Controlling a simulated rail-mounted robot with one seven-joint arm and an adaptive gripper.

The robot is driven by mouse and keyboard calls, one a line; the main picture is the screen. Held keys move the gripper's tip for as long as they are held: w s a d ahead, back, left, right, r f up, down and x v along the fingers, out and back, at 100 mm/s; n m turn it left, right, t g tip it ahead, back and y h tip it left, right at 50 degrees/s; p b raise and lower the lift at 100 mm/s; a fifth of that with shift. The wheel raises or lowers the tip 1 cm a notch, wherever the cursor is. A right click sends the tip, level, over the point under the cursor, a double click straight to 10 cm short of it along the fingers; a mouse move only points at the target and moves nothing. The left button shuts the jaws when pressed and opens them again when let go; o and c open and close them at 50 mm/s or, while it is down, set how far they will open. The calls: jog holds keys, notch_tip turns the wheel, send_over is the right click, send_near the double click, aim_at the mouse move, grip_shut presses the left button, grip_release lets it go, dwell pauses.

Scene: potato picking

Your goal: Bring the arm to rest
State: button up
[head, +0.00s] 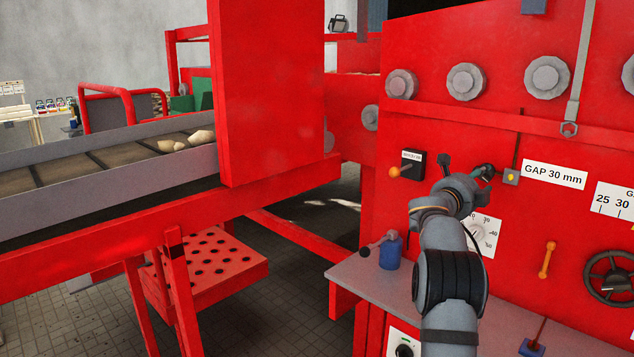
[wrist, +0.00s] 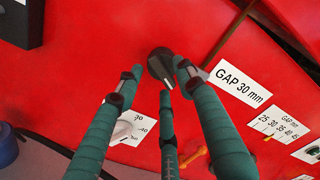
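My arm (head: 449,270) reaches up across the right side of the head view, with its end close to the red machine panel (head: 440,125). My gripper (wrist: 160,80) shows three teal fingers in the wrist view. Their tips are spread apart with a gap between them, and nothing is clearly held. A round black knob (wrist: 159,62) on the panel shows between and just beyond the fingertips. I cannot tell whether the fingers touch it. In the head view the fingers are mostly hidden behind the wrist.
A "GAP 30 mm" label (head: 554,174) is right of the gripper. Potatoes (head: 201,136) lie on the conveyor (head: 60,171) at left.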

jog(key=s+a+n+p, duration=0.6)
jog(key=s+a+n, duration=0.1)
jog(key=s+n, duration=0.1)
jog(key=shift+r+n+p, duration=0.35)
jog(key=shift+n+p, duration=0.05)
jog(key=shift+n, duration=0.4)
jog(key=shift+w, duration=0.1)
